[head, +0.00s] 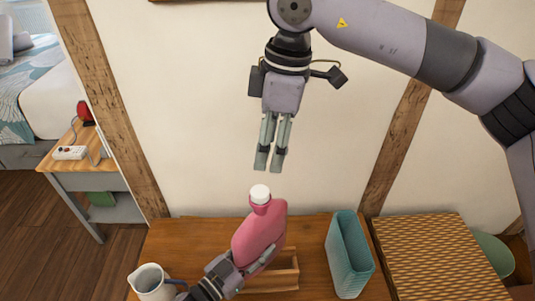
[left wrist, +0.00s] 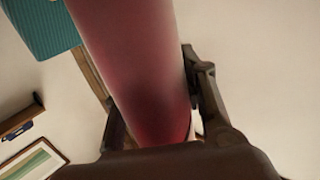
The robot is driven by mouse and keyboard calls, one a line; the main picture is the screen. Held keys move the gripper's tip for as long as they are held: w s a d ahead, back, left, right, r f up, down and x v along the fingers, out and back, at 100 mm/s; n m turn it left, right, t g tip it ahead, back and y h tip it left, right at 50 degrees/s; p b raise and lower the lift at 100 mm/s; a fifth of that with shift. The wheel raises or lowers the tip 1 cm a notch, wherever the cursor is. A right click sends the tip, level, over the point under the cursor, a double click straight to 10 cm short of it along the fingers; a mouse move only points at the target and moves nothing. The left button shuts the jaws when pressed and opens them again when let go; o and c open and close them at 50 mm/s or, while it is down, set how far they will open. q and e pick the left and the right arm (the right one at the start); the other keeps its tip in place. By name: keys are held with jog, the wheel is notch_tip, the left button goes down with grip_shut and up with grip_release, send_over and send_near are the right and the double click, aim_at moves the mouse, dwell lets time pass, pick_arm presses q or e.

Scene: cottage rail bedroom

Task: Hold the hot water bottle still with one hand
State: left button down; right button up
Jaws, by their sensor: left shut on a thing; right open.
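The pink hot water bottle (head: 262,232) with a white cap (head: 260,194) stands a little tilted at a wooden holder on the dresser. My left gripper (head: 236,262) is shut on its lower left part. In the left wrist view the bottle (left wrist: 135,65) fills the middle, between the dark fingers of the left gripper (left wrist: 155,125). My right gripper (head: 269,168) hangs above the cap, fingers pointing down, open and empty, with a gap to the cap. The bottle's lower part is partly hidden by my left gripper.
A wooden holder (head: 285,272) is by the bottle's base. A white jug (head: 152,283) stands left, a teal bin (head: 347,255) right. A woven box (head: 440,255) is farther right. The wall (head: 200,120) is behind. A side table (head: 80,160) stands at the left.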

pick_arm(q)
jog(key=shift+r, duration=0.1)
jog(key=c, duration=0.9)
grip_release()
jog(key=shift+c, duration=0.2)
jog(key=shift+a, duration=0.1)
jog(key=v, duration=1.2)
